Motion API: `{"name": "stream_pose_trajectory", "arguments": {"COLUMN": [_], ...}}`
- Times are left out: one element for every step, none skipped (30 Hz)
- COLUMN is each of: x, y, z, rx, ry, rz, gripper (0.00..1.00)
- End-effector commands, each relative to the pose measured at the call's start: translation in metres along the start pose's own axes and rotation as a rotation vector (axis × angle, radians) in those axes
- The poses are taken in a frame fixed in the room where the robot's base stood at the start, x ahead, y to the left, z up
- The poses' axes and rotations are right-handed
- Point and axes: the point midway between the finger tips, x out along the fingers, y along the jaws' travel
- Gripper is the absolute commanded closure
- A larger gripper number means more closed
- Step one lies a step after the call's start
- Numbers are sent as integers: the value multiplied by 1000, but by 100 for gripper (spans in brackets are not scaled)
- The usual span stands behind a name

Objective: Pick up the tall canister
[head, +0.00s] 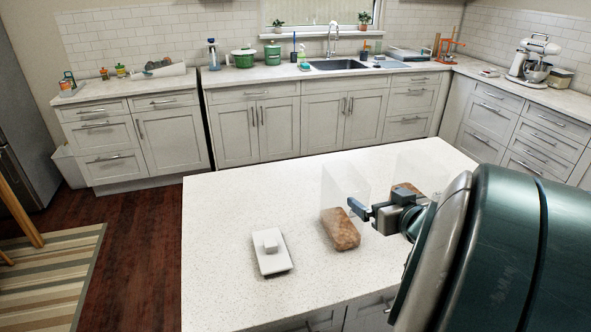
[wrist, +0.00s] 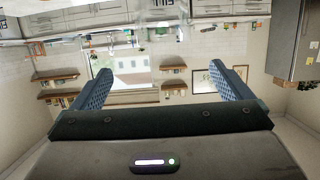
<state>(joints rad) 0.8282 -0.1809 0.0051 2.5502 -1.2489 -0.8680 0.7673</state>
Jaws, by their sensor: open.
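No object is clearly recognisable as the tall canister. A green lidded canister (head: 272,57) stands upright on the back counter, left of the sink; I cannot tell if it is the one named. My gripper (head: 358,209) is over the island, beside a clear upright panel and a brown loaf-like block, far from the back counter. In the wrist view my gripper (wrist: 165,84) has its two blue fingers wide apart with nothing between them. That view shows the room upside down. My arm hides part of the island's right side.
The white island (head: 222,215) carries a white flat dish (head: 272,256), a brown block (head: 341,232) and clear panels (head: 343,184). A green pot (head: 243,59) and blue bottle (head: 211,52) stand on the back counter. A white mixer (head: 536,60) is at right. Dark floor is open at left.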

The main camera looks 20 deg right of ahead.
Motion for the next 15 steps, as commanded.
{"name": "stream_pose_trajectory", "arguments": {"x": [3,5,9,12,14,18,21,24,31,38,44,52,57,61,67], "y": [0,0,-1,-1,-1,-1,-1,-1,-1,-1,-1,-1,-2,-1,-1], "z": [-3,-3,-4,-4,-4,-4,-4,-4,-1,1,1,1,1,1,0], "rx": [4,4,4,5,4,4,5,4,2,1,1,0,2,1,0], "ry": [-1,-2,-2,-2,-2,-3,-3,-4,-3,-2,-2,-1,-2,-2,-1], "rz": [-3,-4,-5,-5,-4,-4,-3,-3,-2,-2,-4,-3,-3,-2,-1], "gripper": [2,2,2,2,2,2,2,2,2,2,2,2,2,2,2]}}
